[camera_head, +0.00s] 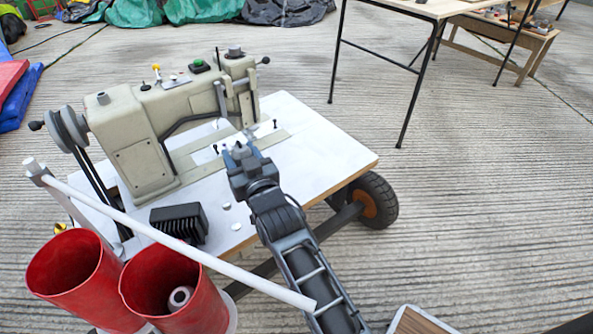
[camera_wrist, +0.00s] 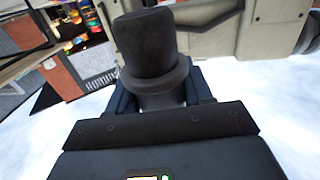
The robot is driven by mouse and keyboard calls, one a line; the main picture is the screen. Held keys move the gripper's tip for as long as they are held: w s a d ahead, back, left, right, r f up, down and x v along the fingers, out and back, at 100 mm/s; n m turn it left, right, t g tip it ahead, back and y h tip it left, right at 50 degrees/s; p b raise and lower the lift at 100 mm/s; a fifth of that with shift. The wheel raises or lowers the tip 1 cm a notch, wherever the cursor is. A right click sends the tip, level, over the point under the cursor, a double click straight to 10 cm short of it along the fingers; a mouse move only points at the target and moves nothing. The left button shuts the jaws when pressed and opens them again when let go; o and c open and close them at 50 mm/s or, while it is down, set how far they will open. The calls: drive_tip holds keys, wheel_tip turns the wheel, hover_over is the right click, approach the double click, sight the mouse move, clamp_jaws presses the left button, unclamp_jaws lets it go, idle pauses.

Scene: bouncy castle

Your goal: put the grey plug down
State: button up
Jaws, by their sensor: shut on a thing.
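The grey plug (camera_wrist: 150,50), dark with a round stepped shape and a wider collar, is held between the jaws of my gripper (camera_wrist: 160,100) in the wrist view. In the head view my gripper (camera_head: 238,152) is over the white table top (camera_head: 310,145), in front of the sewing machine (camera_head: 140,135). The plug's small grey tip (camera_head: 240,148) shows between the fingers there. Its lower part is hidden by the jaws. I cannot tell from the head view how high it is above the table.
A black ribbed block (camera_head: 180,222) stands on the near left of the table top. Two red buckets (camera_head: 75,275) and a white bar (camera_head: 170,240) are in front. Bare table lies to the right of my gripper. A wooden table (camera_head: 430,8) stands at the back right.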

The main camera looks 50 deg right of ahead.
drive_tip(key=shift+s+f, duration=0.25)
drive_tip(key=shift+s, duration=0.1)
drive_tip(key=s+d+f+p, duration=0.3)
drive_tip(key=s+d+p, duration=0.4)
drive_tip(key=s+d, duration=0.4)
drive_tip(key=s+d+r+p, duration=0.2)
drive_tip(key=d+r, duration=0.2)
drive_tip(key=d, duration=0.3)
drive_tip(key=b, duration=1)
hover_over(288, 189)
wheel_tip(288, 189, down, 7)
drive_tip(key=shift+d+f+b, duration=0.1)
drive_tip(key=shift+f+b, duration=1.15)
drive_tip(key=shift+f, duration=0.8)
drive_tip(key=shift+f, duration=0.2)
drive_tip(key=o, duration=1.2)
